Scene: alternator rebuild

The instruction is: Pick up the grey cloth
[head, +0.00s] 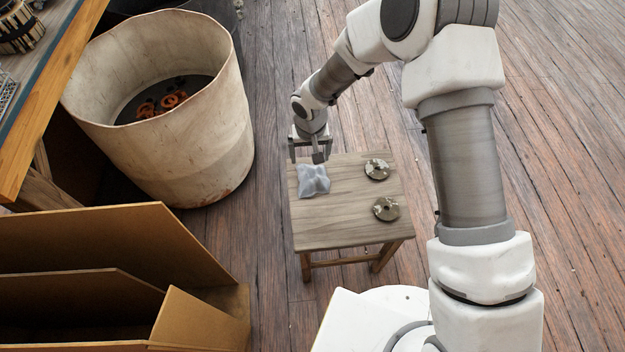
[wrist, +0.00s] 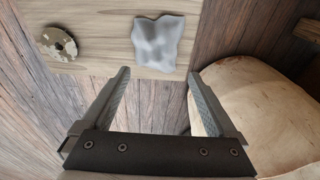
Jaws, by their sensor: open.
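The grey cloth (head: 313,180) lies crumpled on the left back part of a small wooden stool (head: 340,229). In the wrist view the cloth (wrist: 158,44) lies beyond the fingertips, near the stool's edge. My gripper (head: 310,159) is above the back left edge of the stool, close to the cloth. In the wrist view my gripper (wrist: 158,74) is open, with nothing between its fingers. The cloth appears apart from the fingers.
Two round metal parts, one at the back (head: 377,169) and one nearer (head: 386,209), lie on the stool's right side. A large worn bin (head: 185,150) with orange-brown pieces stands left. Cardboard boxes (head: 120,245) are front left. A workbench (head: 40,110) edges the upper left.

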